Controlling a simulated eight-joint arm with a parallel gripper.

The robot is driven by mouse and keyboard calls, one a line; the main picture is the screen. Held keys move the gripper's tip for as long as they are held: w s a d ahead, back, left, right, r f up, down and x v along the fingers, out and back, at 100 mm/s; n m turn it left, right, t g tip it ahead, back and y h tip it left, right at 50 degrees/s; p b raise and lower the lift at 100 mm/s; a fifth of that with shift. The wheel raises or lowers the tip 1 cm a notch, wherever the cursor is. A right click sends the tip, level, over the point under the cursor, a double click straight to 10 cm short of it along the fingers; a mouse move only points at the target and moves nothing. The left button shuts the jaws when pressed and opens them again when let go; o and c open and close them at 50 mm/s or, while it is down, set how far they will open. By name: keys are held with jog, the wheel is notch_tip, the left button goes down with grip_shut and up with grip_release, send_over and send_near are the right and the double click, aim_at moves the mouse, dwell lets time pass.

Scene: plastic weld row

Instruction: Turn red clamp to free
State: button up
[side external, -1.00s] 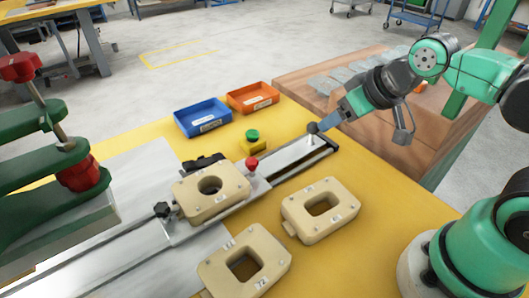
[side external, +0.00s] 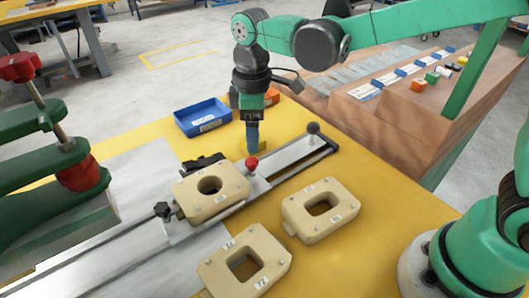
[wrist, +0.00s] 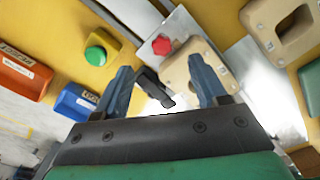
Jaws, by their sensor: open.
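The red clamp (side external: 252,163) is a small red knob at the edge of the metal rail, beside the beige block (side external: 210,193) with a round hole. My gripper (side external: 252,148) points down just above and behind the red knob; I cannot tell whether it touches. In the wrist view the red knob (wrist: 162,45) appears between and just beyond my two blue-grey fingers (wrist: 160,64). The fingers are apart with nothing held. Which way the clamp is turned is not clear.
Two more beige blocks (side external: 320,210) (side external: 245,262) lie on the yellow table. A black bracket (side external: 205,162) sits behind the holed block. A dark ball knob (side external: 313,128) stands at the rail's far end. A blue bin (side external: 203,117) and green button (wrist: 96,55) are near. A green press (side external: 50,150) stands left.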

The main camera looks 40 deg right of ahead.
aim_at(252, 160)
jog(key=shift+w+a+f, duration=0.1)
jog(key=shift+a+f, duration=0.15)
jog(key=shift+f, duration=2.85)
grip_shut()
